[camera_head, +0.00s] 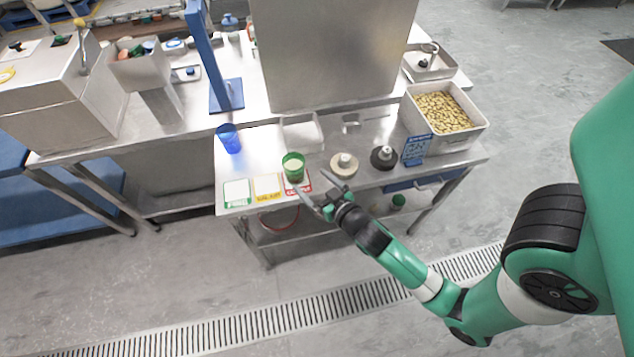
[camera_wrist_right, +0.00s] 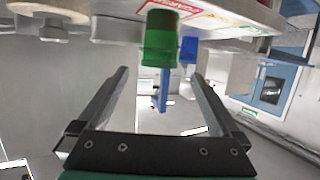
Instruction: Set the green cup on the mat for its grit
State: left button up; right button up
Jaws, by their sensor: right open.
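The green cup (camera_head: 293,170) stands upright on the back part of the red-edged mat (camera_head: 299,188), near the front of the metal table. Something pale shows in its mouth. A yellow mat (camera_head: 267,187) and a green-edged mat (camera_head: 237,193) lie to its left. My right gripper (camera_head: 313,194) is open at the table's front edge, just in front of the cup. In the right wrist view, which is upside down, the green cup (camera_wrist_right: 160,42) shows beyond the spread fingertips (camera_wrist_right: 158,75), apart from them. Part of the red mat (camera_wrist_right: 195,8) shows beside it. My left gripper is not in view.
A blue cup (camera_head: 229,139) stands at the table's left. A white tray (camera_head: 301,132) is behind the green cup. A cream round item (camera_head: 344,164) and a black one (camera_head: 383,157) stand to its right, before a bin of beans (camera_head: 443,112).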

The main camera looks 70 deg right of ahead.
jog(key=shift+v, duration=0.9)
jog(key=w+a+r+n+t+y, duration=0.1)
jog(key=w+a+r+t, duration=0.1)
jog(key=w+r, duration=0.45)
jog(key=w+a+r+t, duration=0.2)
jog(key=w+r+t, duration=0.1)
jog(key=r, duration=0.7)
jog(key=w+a+r+n+t+y, duration=0.1)
jog(key=w+r+t, duration=0.1)
jog(key=w+r, duration=0.45)
jog(key=s+a+r+n+t+y, duration=0.2)
jog(key=a+r, duration=0.3)
jog(key=r, duration=0.6)
jog(key=s+a+r+n+t+y, duration=0.2)
jog(key=a+r+t+y, duration=0.2)
jog(key=r, duration=0.8)
jog(key=s+a+r+n+t+y, duration=0.2)
jog(key=a+r, duration=0.5)
jog(key=r, duration=0.4)
jog(key=shift+s+a+r+t+y, duration=0.2)
jog(key=shift+s+r+t+y, duration=0.2)
jog(key=shift+s+y, duration=0.15)
